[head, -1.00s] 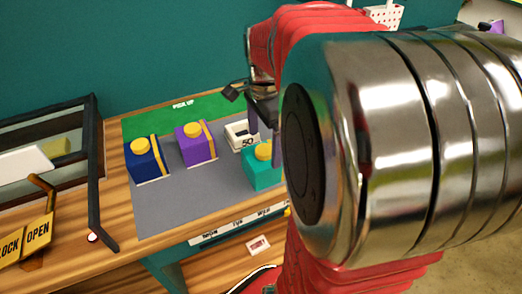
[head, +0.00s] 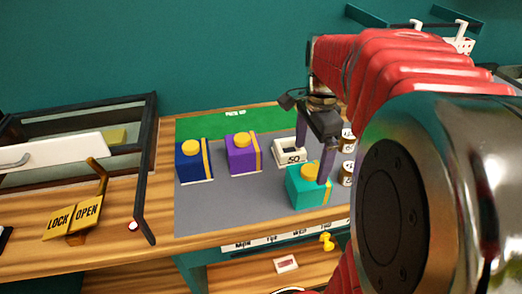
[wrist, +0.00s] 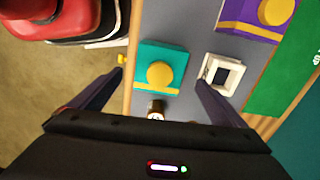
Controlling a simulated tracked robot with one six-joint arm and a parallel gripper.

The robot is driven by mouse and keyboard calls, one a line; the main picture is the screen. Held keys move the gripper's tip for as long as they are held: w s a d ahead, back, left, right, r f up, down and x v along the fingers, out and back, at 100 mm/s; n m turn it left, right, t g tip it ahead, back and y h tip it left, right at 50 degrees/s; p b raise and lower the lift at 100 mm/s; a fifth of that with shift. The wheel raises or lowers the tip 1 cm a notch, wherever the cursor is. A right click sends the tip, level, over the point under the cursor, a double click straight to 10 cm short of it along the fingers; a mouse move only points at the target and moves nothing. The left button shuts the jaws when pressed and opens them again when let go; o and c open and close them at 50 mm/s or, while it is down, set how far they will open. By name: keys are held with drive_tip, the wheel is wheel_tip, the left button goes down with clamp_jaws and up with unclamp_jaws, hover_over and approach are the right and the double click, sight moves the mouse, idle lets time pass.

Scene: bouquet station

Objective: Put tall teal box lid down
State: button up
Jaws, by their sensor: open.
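The teal box (head: 307,194) stands on the grey mat near its front right, with a round yellow knob (head: 310,172) on top and a yellow stripe down its side. I cannot make out a separate lid. My gripper (head: 312,166) is open and empty, pointing down over the teal box. Contact cannot be told.
A purple box (head: 241,155) and a blue box (head: 192,163), both with yellow knobs, stand left on the mat. A LOCK/OPEN sign (head: 73,218) is far left.

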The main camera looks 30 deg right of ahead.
drive_tip(key=s+a+n+t, duration=0.2)
drive_tip(key=s+a+n, duration=0.1)
drive_tip(key=a+n, duration=0.7)
drive_tip(key=s+a+n+t, duration=0.3)
drive_tip(key=a+n, duration=0.7)
drive_tip(key=shift+r, duration=0.25)
